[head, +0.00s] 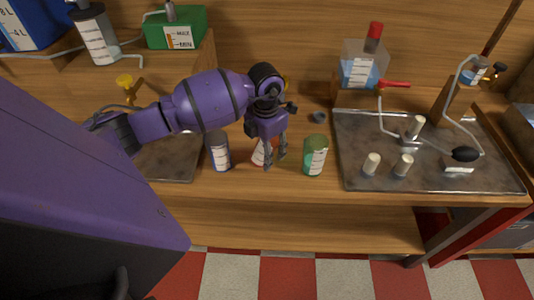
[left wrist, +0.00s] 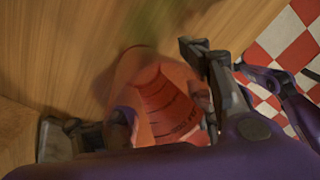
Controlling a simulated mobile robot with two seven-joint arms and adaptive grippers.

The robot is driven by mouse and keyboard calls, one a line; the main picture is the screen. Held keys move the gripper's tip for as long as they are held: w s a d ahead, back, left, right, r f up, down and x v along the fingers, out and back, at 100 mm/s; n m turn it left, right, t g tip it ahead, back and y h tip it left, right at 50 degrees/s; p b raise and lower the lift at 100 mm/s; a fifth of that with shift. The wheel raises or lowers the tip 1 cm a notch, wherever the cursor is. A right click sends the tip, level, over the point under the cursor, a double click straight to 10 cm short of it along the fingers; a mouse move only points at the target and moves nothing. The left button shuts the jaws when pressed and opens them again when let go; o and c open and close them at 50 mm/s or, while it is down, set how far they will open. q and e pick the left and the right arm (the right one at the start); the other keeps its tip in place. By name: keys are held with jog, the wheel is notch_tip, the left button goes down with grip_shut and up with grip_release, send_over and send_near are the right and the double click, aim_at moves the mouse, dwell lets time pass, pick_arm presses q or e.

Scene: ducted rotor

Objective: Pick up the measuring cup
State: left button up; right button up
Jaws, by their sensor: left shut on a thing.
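The measuring cup (left wrist: 165,105) is orange-red with dark scale marks inside, and it fills the middle of the left wrist view. In the head view the cup (head: 259,156) is mostly hidden behind my left gripper (head: 275,160), which points down over the wooden bench. In the left wrist view the fingers of my left gripper (left wrist: 138,98) are on either side of the cup, shut on it. I cannot tell whether the cup is lifted off the bench.
A grey labelled can (head: 218,152) stands close left of the cup, and a green can (head: 315,156) close right. A metal tray (head: 435,175) with white cylinders and tubing lies at the right. A flask with a red stopper (head: 362,68) stands behind. The bench's front edge is near.

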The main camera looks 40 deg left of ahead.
pick_arm(q)
jog(key=c, duration=0.3)
jog(key=shift+r, duration=0.2)
